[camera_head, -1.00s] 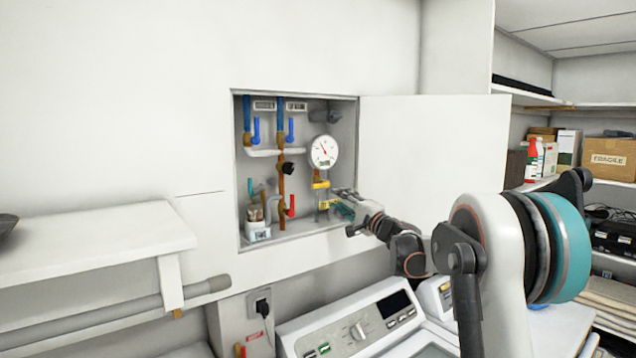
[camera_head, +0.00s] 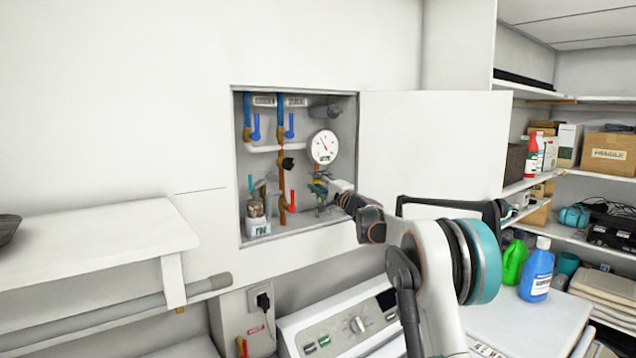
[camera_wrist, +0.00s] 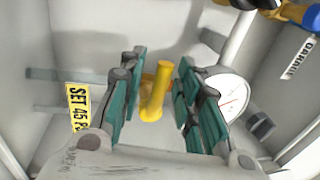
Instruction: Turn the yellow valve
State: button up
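The yellow valve (camera_wrist: 158,92) shows in the wrist view as a bent yellow handle. It stands between the two teal fingers of my gripper (camera_wrist: 155,88), with a visible space on either side, so the gripper is open around it. In the head view my gripper (camera_head: 322,188) is inside the wall cabinet (camera_head: 345,105), just below the round white gauge (camera_head: 323,147), and hides most of the valve. The gauge also shows in the wrist view (camera_wrist: 228,97), right of the fingers.
Blue-handled valves (camera_head: 290,128), a red-handled valve (camera_head: 292,201) and copper pipes fill the cabinet's left side. A white machine (camera_head: 340,325) stands below. A yellow label (camera_wrist: 77,107) lies left of the fingers.

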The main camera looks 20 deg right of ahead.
jog(key=shift+c, duration=0.5)
grip_shut()
jog(key=shift+f, duration=0.1)
jog(key=shift+d+f+n+g+y+b, duration=0.15)
jog(key=shift+f+n+y+b, duration=0.2)
jog(key=shift+n, duration=0.6)
jog(key=shift+a+f+n+g+y+b, duration=0.15)
jog(key=shift+f+n+y+b, duration=0.2)
jog(key=shift+n, duration=0.6)
jog(key=d+f+n+g, duration=0.1)
jog(key=n, duration=0.4)
jog(key=d+f+n+g+y, duration=0.1)
jog(key=n, duration=0.5)
jog(key=w+d+f+n+g, duration=0.1)
jog(key=d+n, duration=0.1)
jog(key=n, duration=0.3)
jog(key=shift+d+n+y+p, duration=0.1)
jog(key=shift+n+y+p, duration=0.2)
jog(key=shift+p, duration=0.05)
